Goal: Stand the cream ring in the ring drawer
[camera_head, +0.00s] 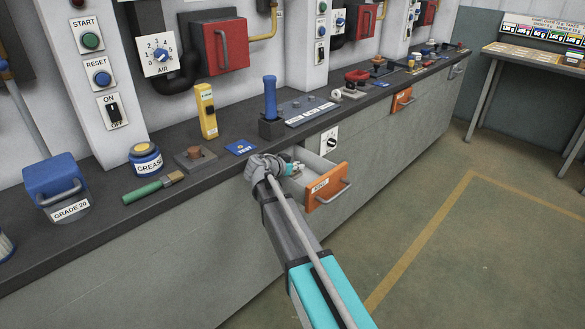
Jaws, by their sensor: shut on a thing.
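The open drawer (325,185) has an orange front with a grey handle and a label too small to read surely. It juts out from the grey counter front. My gripper (295,168) is at the drawer's left side, near the counter edge. It is small in view and partly covered by my own wrist. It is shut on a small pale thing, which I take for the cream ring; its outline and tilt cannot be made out. No other cream ring shows clearly.
The dark worktop (225,165) holds a blue-handled tool (270,98), a yellow device (206,110), a grease tin (146,158) and a green-handled brush (152,188). Another orange drawer (402,99) is farther along. The floor (460,250) at right is clear.

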